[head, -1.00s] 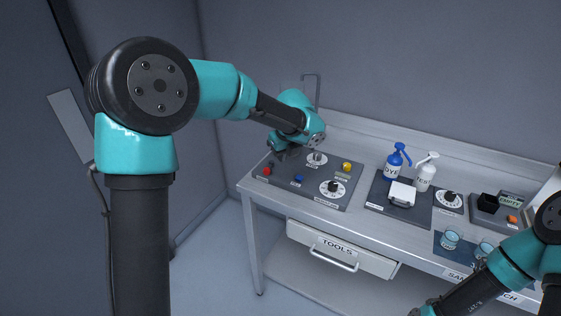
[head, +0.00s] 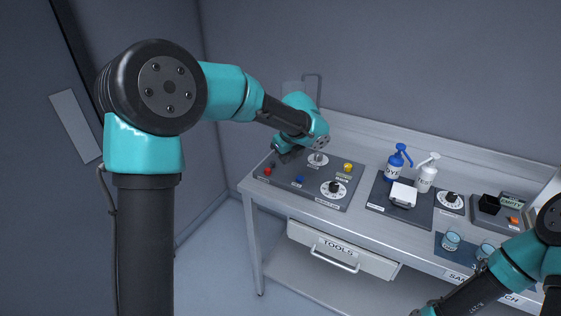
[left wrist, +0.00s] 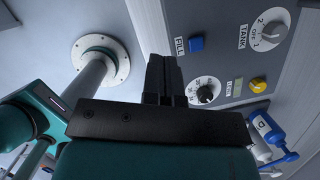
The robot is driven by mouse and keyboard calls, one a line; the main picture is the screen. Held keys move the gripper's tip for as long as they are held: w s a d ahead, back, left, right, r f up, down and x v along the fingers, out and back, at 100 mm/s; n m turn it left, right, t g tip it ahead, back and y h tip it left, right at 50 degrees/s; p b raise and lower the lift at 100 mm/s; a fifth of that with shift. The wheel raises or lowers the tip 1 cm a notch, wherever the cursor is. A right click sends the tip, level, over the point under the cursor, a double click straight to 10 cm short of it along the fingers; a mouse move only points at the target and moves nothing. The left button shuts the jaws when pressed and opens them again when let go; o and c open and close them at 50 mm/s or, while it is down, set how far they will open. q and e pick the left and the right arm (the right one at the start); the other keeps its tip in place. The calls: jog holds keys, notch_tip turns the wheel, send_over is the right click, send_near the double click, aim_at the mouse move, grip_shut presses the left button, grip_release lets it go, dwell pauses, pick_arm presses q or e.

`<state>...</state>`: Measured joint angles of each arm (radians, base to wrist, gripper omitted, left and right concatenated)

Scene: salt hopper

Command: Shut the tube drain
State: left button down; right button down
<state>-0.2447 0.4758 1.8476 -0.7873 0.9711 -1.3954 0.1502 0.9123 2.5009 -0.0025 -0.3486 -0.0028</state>
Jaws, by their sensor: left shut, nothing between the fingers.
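My left gripper (head: 287,157) is over the back left part of a dark control panel (head: 311,196). In the left wrist view its dark fingers (left wrist: 163,75) are together, with nothing between them. A red control (head: 268,170) is at the panel's left front, below the gripper in the head view. A blue button (head: 300,179), labelled FILL in the left wrist view (left wrist: 196,43), is near the middle. No drain label is readable, so I cannot tell which control is the tube drain. My right gripper is outside the frames.
A blue-topped bottle (head: 395,165) and a white pump bottle (head: 427,175) stand to the right. The TOOLS drawer (head: 340,252) is below the bench.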

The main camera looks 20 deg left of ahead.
aim_at(270, 168)
pick_arm(q)
jog(key=x, duration=0.9)
jog(key=shift+a+f, duration=0.1)
jog(key=shift+f, duration=0.1)
jog(key=shift+w+a+f, duration=0.1)
jog(key=shift+w+a, duration=0.25)
jog(key=shift+a, duration=0.2)
jog(key=shift+w+a+f, duration=0.1)
jog(key=shift+w+a, duration=0.2)
jog(key=shift+a, duration=0.2)
jog(key=shift+w+a+f, duration=0.1)
jog(key=shift+w+a, duration=0.3)
jog(key=shift+a, duration=0.2)
